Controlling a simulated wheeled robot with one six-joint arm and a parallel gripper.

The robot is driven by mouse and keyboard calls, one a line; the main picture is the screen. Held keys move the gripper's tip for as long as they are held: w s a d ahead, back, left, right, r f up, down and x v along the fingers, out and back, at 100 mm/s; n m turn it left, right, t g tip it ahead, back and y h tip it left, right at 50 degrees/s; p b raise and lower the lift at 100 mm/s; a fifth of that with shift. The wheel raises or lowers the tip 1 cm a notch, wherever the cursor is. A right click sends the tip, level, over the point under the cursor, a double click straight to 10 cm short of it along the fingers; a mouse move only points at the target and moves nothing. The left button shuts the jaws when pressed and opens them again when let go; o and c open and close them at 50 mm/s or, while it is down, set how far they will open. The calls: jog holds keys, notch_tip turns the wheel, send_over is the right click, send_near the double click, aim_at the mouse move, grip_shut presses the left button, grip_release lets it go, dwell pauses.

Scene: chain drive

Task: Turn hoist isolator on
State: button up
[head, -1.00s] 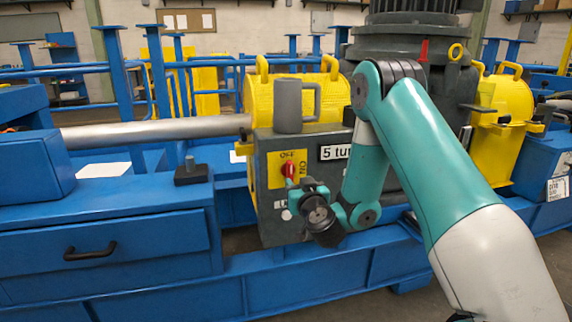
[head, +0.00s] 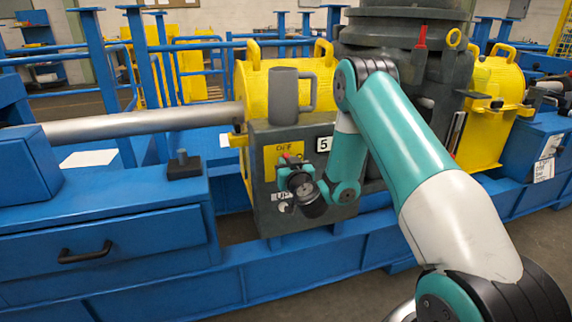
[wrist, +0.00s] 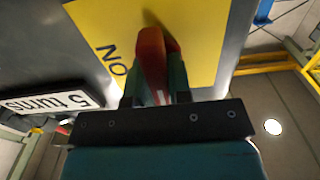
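The hoist isolator is a red knob (head: 291,160) on a yellow plate (head: 271,156) on the front of a dark grey box. OFF is printed above it. In the wrist view, the red knob (wrist: 152,58) stands out from the yellow plate (wrist: 205,30), with its ON lettering to the left. My gripper (wrist: 157,85) is at the knob, with one dark finger on each side of it. The frames do not show clearly whether the fingers press on it. In the head view, my gripper (head: 294,168) covers much of the knob and plate.
A grey mug (head: 284,97) stands on top of the box. A "5 turns" label (wrist: 50,101) is beside the plate. Yellow housings (head: 255,85) stand behind. A blue bench with a drawer (head: 110,240) is at left, and a blue frame rail runs below the box.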

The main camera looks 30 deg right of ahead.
grip_shut()
jog(key=m, duration=0.4)
jog(key=shift+d+f+m, duration=0.1)
jog(key=shift+d+m, duration=0.1)
jog(key=shift+m, duration=0.1)
jog(key=m, duration=0.4)
jog(key=shift+s+d+f+m, duration=0.1)
jog(key=shift+m, duration=0.2)
jog(key=m+b, duration=0.1)
jog(key=m, duration=0.3)
jog(key=shift+f+m, duration=0.15)
jog(key=shift+m, duration=0.15)
jog(key=shift+d+f+m, duration=0.1)
jog(key=shift+m, duration=2)
jog(key=o, duration=0.7)
grip_release()
